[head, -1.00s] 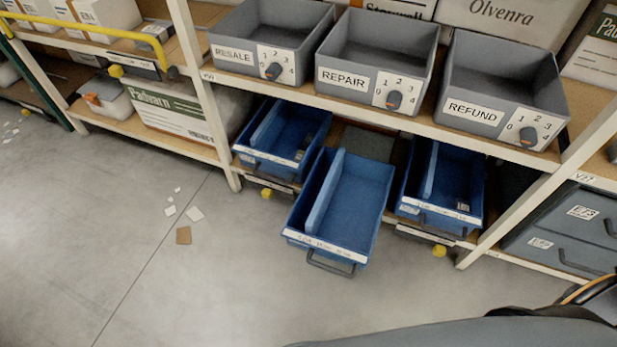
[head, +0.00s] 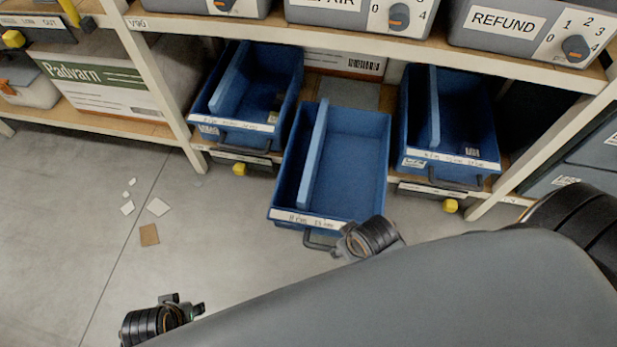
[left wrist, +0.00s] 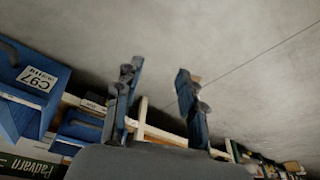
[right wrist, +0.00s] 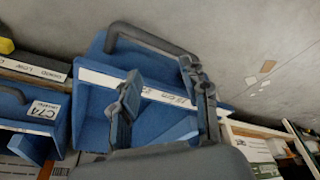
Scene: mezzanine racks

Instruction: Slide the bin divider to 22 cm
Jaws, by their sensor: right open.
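The middle blue bin (head: 350,209) is pulled out from the lower shelf. Its lighter blue divider (head: 314,155) stands lengthwise, left of the bin's middle. A white centimetre strip (head: 300,218) runs along the front rim; its marks are only partly legible. My right gripper is by the bin's front right corner in the head view, its wrist in front of the handle (head: 318,241). In the right wrist view this gripper (right wrist: 160,92) is open, fingers overlapping the view of the strip. My left gripper (left wrist: 158,92) is open and empty over the floor, low left in the head view.
Similar blue bins with dividers stand left (head: 245,135) and right (head: 465,160) on the lower shelf. Grey bins with dials, including REFUND (head: 505,22), sit above. A white upright (head: 160,95) stands left. Paper scraps (head: 149,234) lie on open floor.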

